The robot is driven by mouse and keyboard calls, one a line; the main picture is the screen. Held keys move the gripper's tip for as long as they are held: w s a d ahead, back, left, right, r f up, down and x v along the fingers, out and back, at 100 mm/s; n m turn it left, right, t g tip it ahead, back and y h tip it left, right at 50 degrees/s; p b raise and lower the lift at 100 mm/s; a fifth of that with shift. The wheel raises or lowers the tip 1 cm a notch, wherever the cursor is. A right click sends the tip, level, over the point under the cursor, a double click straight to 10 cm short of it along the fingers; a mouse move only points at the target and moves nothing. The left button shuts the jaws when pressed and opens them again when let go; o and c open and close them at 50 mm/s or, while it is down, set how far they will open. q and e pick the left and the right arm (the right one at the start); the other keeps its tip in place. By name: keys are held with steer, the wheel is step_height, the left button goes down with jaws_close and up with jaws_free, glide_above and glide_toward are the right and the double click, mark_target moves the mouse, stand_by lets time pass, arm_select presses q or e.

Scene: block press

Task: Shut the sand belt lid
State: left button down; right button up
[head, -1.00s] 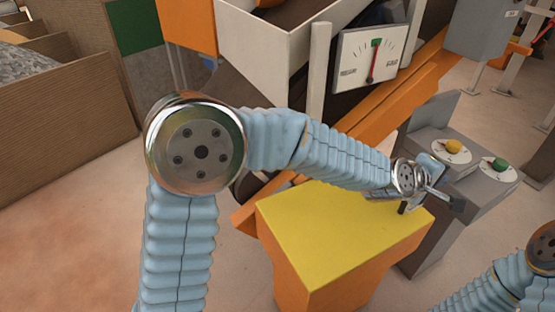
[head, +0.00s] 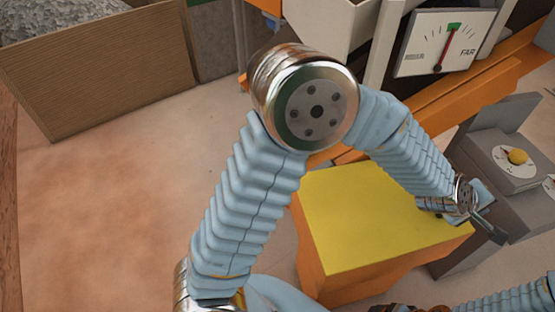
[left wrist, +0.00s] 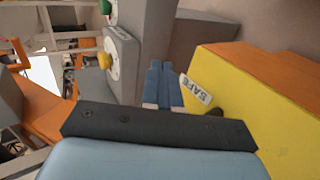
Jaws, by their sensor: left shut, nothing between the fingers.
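A flat yellow panel (head: 375,215) lies on top of an orange box; I cannot tell for certain that it is the sand belt lid. My left gripper (head: 500,238) is shut and empty, just beyond the panel's right edge. In the left wrist view the blue fingers (left wrist: 166,68) are together, beside the yellow face (left wrist: 245,110). My right gripper is out of view; only part of that arm shows.
A grey control box with a yellow knob (head: 517,156) stands right of the orange box. A gauge (head: 450,42) with a red needle near a green mark is behind. A wooden-sided bin (head: 100,75) stands at the back left. The floor (head: 110,200) at left is clear.

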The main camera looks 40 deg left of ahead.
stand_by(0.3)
arm_select(q)
steer(key=p+v, duration=0.2)
steer(key=v, duration=1.2)
